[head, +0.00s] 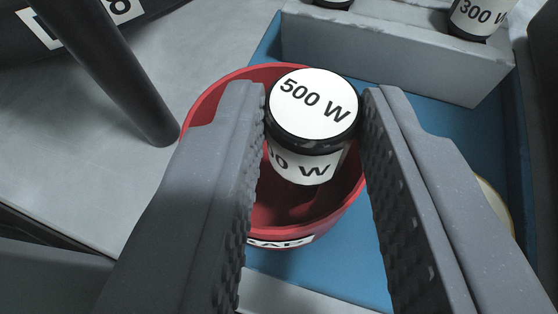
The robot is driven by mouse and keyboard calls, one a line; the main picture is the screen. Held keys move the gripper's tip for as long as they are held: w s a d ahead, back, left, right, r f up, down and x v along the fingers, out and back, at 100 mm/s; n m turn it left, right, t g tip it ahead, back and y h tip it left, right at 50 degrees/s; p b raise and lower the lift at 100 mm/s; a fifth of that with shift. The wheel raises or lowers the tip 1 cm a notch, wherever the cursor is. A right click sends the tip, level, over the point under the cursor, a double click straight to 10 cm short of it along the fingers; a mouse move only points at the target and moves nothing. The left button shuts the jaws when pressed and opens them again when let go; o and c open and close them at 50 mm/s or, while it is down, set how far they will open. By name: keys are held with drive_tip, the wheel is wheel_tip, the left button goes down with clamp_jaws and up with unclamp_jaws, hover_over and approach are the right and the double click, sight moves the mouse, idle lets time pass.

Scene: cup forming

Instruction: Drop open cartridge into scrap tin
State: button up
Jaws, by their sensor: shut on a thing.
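The cartridge (312,103) is a short black cylinder with a white top label reading "500 W" and a white side label. My gripper (315,105) is shut on it, with one grey ridged finger on each side. The cartridge is upright or nearly so, over the red scrap tin (222,95). The tin is round and open, with a partly hidden label on its near side. The cartridge and my fingers hide much of its rim and inside. I cannot tell how high the cartridge is above the tin's floor.
The tin stands on a blue tray surface (345,275). A grey block (400,50) behind carries another cartridge (478,18) labelled "300 W" and part of one more. A dark post (110,75) rises left of the tin. A pale round thing (494,203) is partly hidden at right.

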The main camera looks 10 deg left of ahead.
drive_tip(key=o, duration=1.1)
drive_tip(key=shift+s+r, duration=0.1)
drive_tip(key=a+v, duration=0.1)
drive_tip(key=v, duration=1.2)
drive_tip(key=shift+s+d, duration=0.3)
drive_tip(key=shift+d, duration=0.15)
